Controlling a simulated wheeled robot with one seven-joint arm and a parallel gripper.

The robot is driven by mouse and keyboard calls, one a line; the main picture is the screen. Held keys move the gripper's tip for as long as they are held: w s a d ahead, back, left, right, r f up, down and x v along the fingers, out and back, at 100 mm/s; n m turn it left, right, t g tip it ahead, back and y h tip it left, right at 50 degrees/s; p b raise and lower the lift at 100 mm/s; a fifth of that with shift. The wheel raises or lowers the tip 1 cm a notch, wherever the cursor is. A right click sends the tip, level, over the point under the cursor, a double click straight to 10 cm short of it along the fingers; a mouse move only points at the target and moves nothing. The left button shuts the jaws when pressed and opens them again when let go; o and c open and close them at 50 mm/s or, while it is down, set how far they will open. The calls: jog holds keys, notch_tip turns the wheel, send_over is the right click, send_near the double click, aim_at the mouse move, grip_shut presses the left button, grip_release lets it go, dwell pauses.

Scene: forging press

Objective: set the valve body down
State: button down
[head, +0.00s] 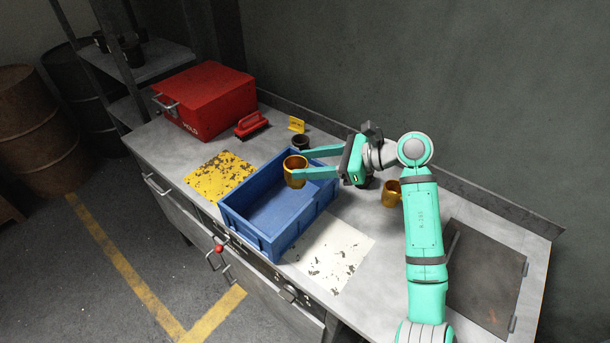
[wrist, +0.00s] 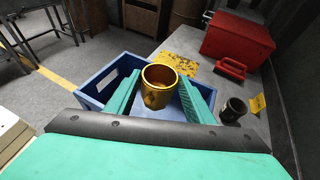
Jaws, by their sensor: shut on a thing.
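The valve body I hold is a brass-coloured cup-like piece (head: 295,172). It also shows upright between the fingers in the wrist view (wrist: 159,86). My gripper (head: 299,164) is shut on it and holds it over the far part of the blue crate (head: 244,232). The crate stands on the grey bench (head: 385,255), and the part of its floor that I see is bare. A second brass piece (head: 391,193) stands on the bench to the right, beside my arm.
A yellow worn patch (head: 219,177) lies left of the crate and a white one (head: 334,252) right of it. A red box (head: 203,100), red brush-like tool (head: 251,124), yellow card (head: 297,124) and dark cup (head: 300,143) stand behind. A dark plate (head: 485,275) lies at right.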

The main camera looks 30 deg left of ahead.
jog(key=w+a+f, duration=0.3)
jog(key=w+f, duration=0.1)
jog(key=f, duration=0.5)
jog(key=shift+a, duration=0.15)
jog(key=shift+f, duration=0.6)
jog(key=c, duration=0.8)
grip_release()
jog(key=shift+s+f, duration=0.1)
jog(key=shift+c, duration=0.2)
jog(key=r+v, duration=0.1)
jog(key=v, duration=1.1)
jog(key=shift+r, duration=0.25)
